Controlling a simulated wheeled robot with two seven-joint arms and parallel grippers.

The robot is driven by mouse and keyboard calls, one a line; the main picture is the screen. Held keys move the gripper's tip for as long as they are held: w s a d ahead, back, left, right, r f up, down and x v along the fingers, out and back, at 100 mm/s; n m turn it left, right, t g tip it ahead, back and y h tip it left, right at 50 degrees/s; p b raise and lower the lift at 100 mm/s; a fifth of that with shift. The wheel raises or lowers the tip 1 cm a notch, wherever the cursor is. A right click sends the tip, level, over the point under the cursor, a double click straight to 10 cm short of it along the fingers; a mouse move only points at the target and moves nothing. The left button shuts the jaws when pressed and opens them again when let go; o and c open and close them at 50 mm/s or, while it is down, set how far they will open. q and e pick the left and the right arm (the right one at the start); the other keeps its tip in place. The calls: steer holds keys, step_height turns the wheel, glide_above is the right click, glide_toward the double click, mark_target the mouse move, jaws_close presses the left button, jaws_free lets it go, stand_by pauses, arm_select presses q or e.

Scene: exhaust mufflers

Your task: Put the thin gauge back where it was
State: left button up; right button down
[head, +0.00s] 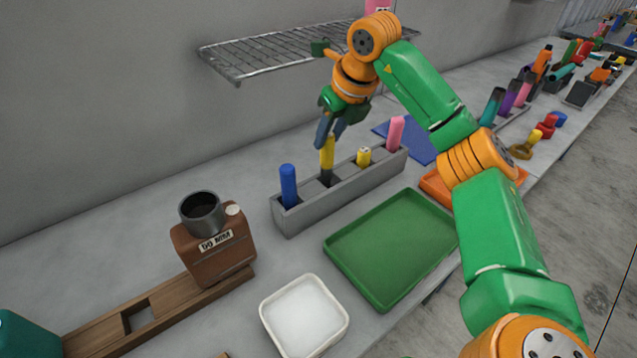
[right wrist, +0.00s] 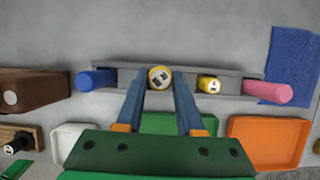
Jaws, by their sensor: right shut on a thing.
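My right gripper (head: 330,138) is shut on a yellow-handled gauge (head: 327,158), which stands nearly upright. Its dark lower part reaches down to an opening in the grey rack (head: 305,215), between the blue gauge (head: 288,186) and a short yellow gauge (head: 364,156). How deep its tip sits is hidden. In the right wrist view the held gauge (right wrist: 160,77) shows end-on between my fingertips, over the rack (right wrist: 126,78). A pink gauge (head: 395,132) stands at the rack's far end. My left gripper is not in view.
A green tray (head: 390,245), a white tray (head: 304,316) and an orange tray (head: 434,188) lie in front of the rack. A brown block with a dark pipe (head: 213,250) stands on a wooden bar at left. A wire shelf (head: 265,55) is behind.

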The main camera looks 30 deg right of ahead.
mark_target(331, 166)
steer(key=s+f, duration=0.2)
steer(key=shift+s+a+f, duration=0.1)
steer(key=shift+s+f, duration=0.25)
steer(key=shift+f, duration=0.05)
steer(key=f, duration=0.1)
steer(key=s+f, duration=0.1)
steer(key=f, duration=0.1)
steer(key=shift+f, duration=0.3)
steer(key=shift+w+a, duration=0.1)
steer(key=shift+w, duration=0.05)
steer(key=c, duration=0.9)
jaws_free()
steer(key=shift+w+f, duration=0.2)
steer(key=shift+w, duration=0.05)
steer(key=shift+c, duration=0.2)
steer(key=o, duration=0.4)
steer(key=shift+w+d+f, duration=0.1)
steer(key=shift+w+f, duration=0.15)
steer(key=shift+w, duration=0.3)
steer(key=shift+w+d+f, duration=0.1)
steer(key=shift+w+f, duration=0.15)
steer(key=shift+w, duration=0.4)
steer(key=shift+r, duration=0.15)
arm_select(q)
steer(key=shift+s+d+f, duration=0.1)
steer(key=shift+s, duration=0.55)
arm_select(e)
steer(key=v, duration=1.2)
steer(key=shift+s+r, duration=0.15)
steer(key=shift+s, duration=0.35)
